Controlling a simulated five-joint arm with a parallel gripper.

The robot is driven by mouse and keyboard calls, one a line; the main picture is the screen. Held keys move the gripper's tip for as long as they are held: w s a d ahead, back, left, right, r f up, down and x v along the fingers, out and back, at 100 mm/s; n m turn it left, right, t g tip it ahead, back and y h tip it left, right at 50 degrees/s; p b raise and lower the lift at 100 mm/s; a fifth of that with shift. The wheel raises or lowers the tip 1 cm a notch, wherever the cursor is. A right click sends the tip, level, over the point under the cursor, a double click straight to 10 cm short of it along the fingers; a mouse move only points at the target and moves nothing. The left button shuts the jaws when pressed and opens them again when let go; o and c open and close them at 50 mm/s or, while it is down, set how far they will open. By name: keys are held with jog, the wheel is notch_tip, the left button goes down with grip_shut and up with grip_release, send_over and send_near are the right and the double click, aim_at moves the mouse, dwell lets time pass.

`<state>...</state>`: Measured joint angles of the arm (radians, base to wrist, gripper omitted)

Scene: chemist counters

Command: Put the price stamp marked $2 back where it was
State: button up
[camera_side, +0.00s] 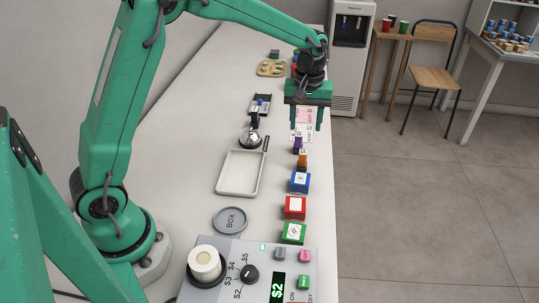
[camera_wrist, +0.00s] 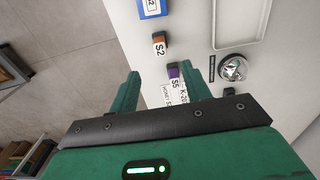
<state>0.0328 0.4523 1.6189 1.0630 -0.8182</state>
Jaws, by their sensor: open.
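The orange-brown price stamp marked $2 (camera_wrist: 160,44) stands on the counter; it also shows in the side view (camera_side: 302,161). A purple stamp marked $5 (camera_wrist: 173,72) stands beside it, on the far side from the blue box, and shows in the side view (camera_side: 298,143). My gripper (camera_side: 306,125) is open and empty, above the counter beyond the purple stamp. In the wrist view its two fingers (camera_wrist: 172,75) show on either side of the purple stamp, apart from it. Printed cards (camera_side: 302,133) lie below the gripper.
Blue (camera_side: 300,182), red (camera_side: 294,207) and green (camera_side: 292,233) boxes line the counter's right edge. A pale tray (camera_side: 221,186), a silver bell (camera_side: 250,139) and a grey disc marked BOX (camera_side: 230,220) lie left of them. A dial panel (camera_side: 232,289) with a display reading $2 is nearest.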

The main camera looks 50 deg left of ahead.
dwell(0.4)
jog(key=s+a+r+m+t, duration=0.1)
jog(key=s+r+m+t, duration=0.15)
jog(key=s+r, duration=0.5)
jog(key=s+r+m+t, duration=0.1)
jog(key=s+r+m, duration=0.3)
jog(key=s, duration=0.6)
jog(key=s+f+m+t, duration=0.1)
jog(key=s+m+t, duration=0.1)
jog(key=s, duration=0.7)
jog(key=shift+a, duration=0.3)
